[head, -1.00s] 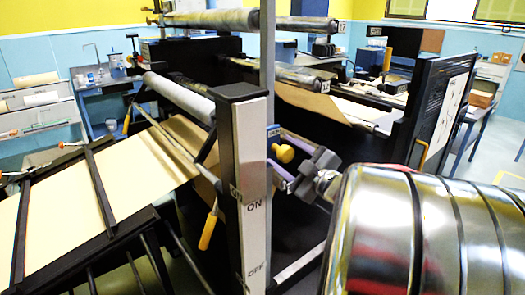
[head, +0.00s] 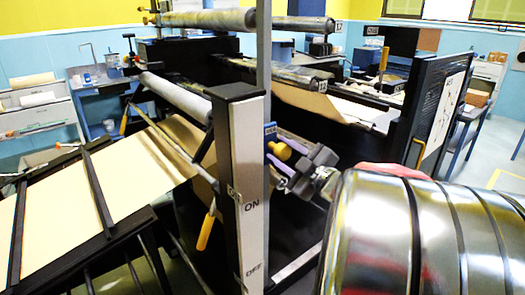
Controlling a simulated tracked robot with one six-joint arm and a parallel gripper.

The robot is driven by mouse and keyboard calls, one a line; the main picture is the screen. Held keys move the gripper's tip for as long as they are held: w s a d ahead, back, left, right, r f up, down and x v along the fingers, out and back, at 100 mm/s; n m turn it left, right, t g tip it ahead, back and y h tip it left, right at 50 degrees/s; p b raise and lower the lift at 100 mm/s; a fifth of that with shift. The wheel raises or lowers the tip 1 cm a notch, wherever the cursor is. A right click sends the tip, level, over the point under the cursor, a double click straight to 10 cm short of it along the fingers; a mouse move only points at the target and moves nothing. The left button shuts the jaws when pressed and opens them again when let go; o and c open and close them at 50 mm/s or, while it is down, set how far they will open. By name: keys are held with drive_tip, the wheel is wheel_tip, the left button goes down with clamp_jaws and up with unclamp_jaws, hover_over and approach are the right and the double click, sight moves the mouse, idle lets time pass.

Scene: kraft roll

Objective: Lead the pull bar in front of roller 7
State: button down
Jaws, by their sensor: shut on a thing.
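My gripper (head: 281,160), with purple fingers, is just right of the black and white post marked ON and OFF (head: 246,150). It is shut around a yellow knob (head: 278,149), which looks like the grip of the pull bar. The rest of the bar is hidden behind the post and the gripper. A tan kraft web (head: 110,190) rises from the lower left and passes behind the post. A pale roller (head: 178,97) lies above the web, left of the post. I cannot read which roller is number 7.
My shiny forearm fills the lower right. A thin grey upright (head: 264,60) stands behind the post. Long rollers (head: 210,19) cross the top. More kraft web (head: 305,100) hangs behind, right of the upright. A black-framed panel (head: 440,115) stands at the right.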

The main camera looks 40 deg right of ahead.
drive_tip(key=shift+a+r, duration=0.25)
drive_tip(key=shift+r, duration=0.6)
drive_tip(key=shift+a+r, duration=0.2)
drive_tip(key=shift+r, duration=0.7)
drive_tip(key=shift+a+r, duration=0.25)
drive_tip(key=shift+r, duration=0.7)
wheel_tip(320, 180, up, 26)
drive_tip(key=shift+a+r, duration=0.2)
drive_tip(key=shift+a, duration=0.05)
